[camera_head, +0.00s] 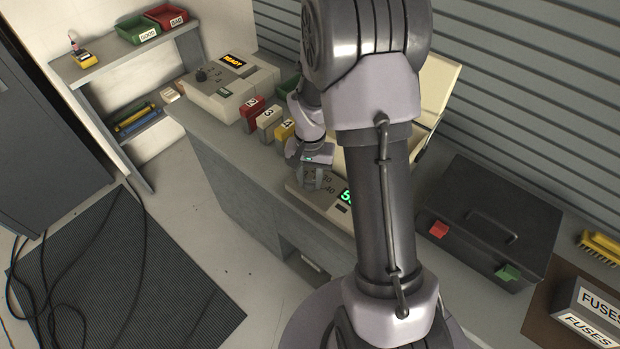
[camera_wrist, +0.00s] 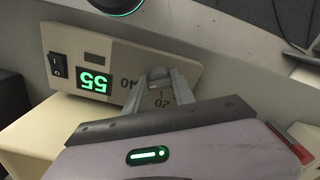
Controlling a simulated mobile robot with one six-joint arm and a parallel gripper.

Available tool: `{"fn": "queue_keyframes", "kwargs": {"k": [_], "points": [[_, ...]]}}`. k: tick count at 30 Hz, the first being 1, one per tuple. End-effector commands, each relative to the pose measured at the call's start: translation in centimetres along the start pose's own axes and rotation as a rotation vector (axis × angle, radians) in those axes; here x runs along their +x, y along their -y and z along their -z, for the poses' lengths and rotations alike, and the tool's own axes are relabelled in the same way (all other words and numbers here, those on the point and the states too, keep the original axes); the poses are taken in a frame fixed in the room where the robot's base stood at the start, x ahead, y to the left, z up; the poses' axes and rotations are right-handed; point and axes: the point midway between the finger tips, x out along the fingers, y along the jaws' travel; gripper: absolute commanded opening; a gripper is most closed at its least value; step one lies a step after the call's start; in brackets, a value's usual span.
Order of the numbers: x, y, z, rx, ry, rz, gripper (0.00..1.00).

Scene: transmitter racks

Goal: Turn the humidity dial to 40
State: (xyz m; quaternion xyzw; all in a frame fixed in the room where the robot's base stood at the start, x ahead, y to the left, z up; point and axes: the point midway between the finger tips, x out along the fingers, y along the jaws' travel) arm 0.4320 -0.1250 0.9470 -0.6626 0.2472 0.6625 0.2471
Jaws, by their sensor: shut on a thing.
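The humidity unit is a small cream box (camera_head: 318,204) on the bench, partly hidden by my arm in the head view. It also shows in the wrist view (camera_wrist: 122,62), upside down, with a black rocker switch (camera_wrist: 57,65) and a green display (camera_wrist: 95,79) reading 55. The grey dial knob (camera_wrist: 157,73) sits at the box's other end, with the printed marks 40 and 20 near it. My gripper (camera_wrist: 162,80) is shut on the knob, one finger on each side. The fingers hide much of the dial and its pointer. In the head view my gripper (camera_head: 313,180) is over the box.
A black toolbox (camera_head: 488,220) with red and green latches stands right of my arm. Numbered red, white and yellow blocks (camera_head: 268,117) stand to the left, before a cream machine (camera_head: 228,88) reading READY. A fuse box (camera_head: 592,305) is at the far right.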

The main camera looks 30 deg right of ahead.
Motion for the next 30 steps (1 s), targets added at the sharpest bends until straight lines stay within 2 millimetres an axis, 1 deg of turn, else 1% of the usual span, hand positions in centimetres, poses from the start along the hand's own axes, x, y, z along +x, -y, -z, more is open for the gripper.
{"fn": "queue_keyframes", "kwargs": {"k": [7, 8, 10, 11, 19, 22, 23, 26, 29, 30], "points": [[0.0, 0.0, 0.0, 0.002, 0.000, 0.000, 0.00], [0.0, 0.0, 0.0, 0.002, 0.000, 0.000, 0.34], [0.0, 0.0, 0.0, 0.001, 0.000, 0.000, 0.48], [0.0, 0.0, 0.0, 0.001, 0.000, 0.000, 0.51], [-0.1, 0.0, 0.0, 0.000, 0.000, 0.000, 0.51], [-0.8, 0.0, 0.1, 0.000, -0.002, 0.001, 0.51], [-1.3, 0.0, 0.1, 0.000, -0.002, 0.001, 0.51], [-3.6, 0.0, 0.1, 0.001, -0.003, 0.002, 0.51], [-6.9, 0.0, 0.1, 0.001, -0.004, 0.002, 0.51], [-8.3, 0.1, 0.1, 0.001, -0.004, 0.002, 0.51]]}}
